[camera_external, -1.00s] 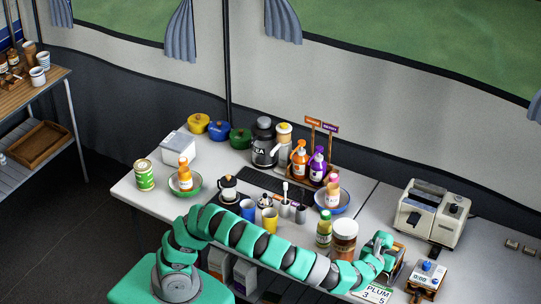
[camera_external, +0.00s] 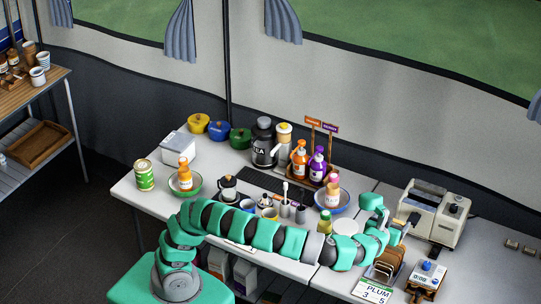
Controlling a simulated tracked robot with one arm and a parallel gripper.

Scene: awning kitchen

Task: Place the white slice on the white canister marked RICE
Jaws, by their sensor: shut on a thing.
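My gripper (camera_external: 402,227) is raised above the rack (camera_external: 384,272), in front of the toaster. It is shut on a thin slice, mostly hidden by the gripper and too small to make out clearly. Brown slices (camera_external: 392,258) stand in the rack below. A round white lid (camera_external: 345,227) shows just left of my wrist; my arm hides the jar under it. No RICE marking is legible in this view, so I cannot tell which container is the RICE canister.
The cream toaster (camera_external: 435,216) stands close behind my gripper. A PLUM card (camera_external: 373,291) and a small device with a blue knob (camera_external: 428,273) are near the front edge. Bottles, a bowl (camera_external: 343,202) and mugs crowd the table to the left.

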